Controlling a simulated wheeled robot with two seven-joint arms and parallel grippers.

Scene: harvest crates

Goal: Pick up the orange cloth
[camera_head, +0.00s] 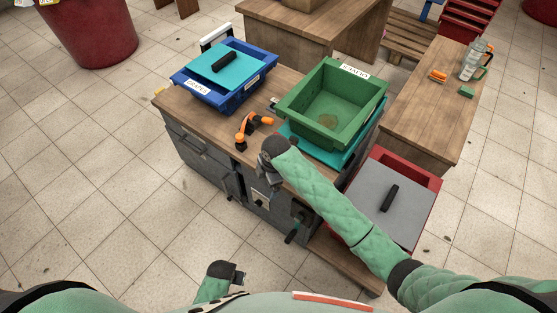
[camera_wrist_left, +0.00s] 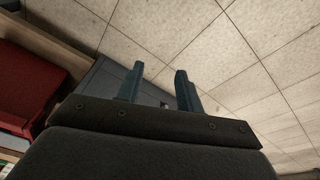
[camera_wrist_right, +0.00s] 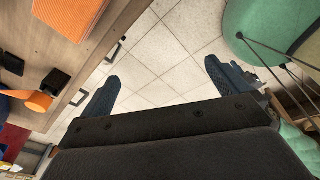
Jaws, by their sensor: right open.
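An orange cloth (camera_wrist_right: 70,14) lies flat on the wooden counter at the top left of the right wrist view. In the head view I cannot make it out; my right arm may cover it. My right gripper (camera_head: 266,178) is over the counter's front edge, its fingers wide apart and empty in the right wrist view (camera_wrist_right: 165,85). The cloth is outside its fingers, to their upper left. My left gripper (camera_head: 238,275) is low, near my body and away from the counter. Its fingers are apart and empty in the left wrist view (camera_wrist_left: 157,88).
On the counter (camera_head: 172,98) are a blue crate (camera_head: 248,99), a green crate (camera_head: 300,112) and an orange-and-black tool (camera_head: 241,135). A red crate (camera_head: 425,222) with a grey lid stands at right. A side table (camera_head: 440,125) holds jars and small items.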

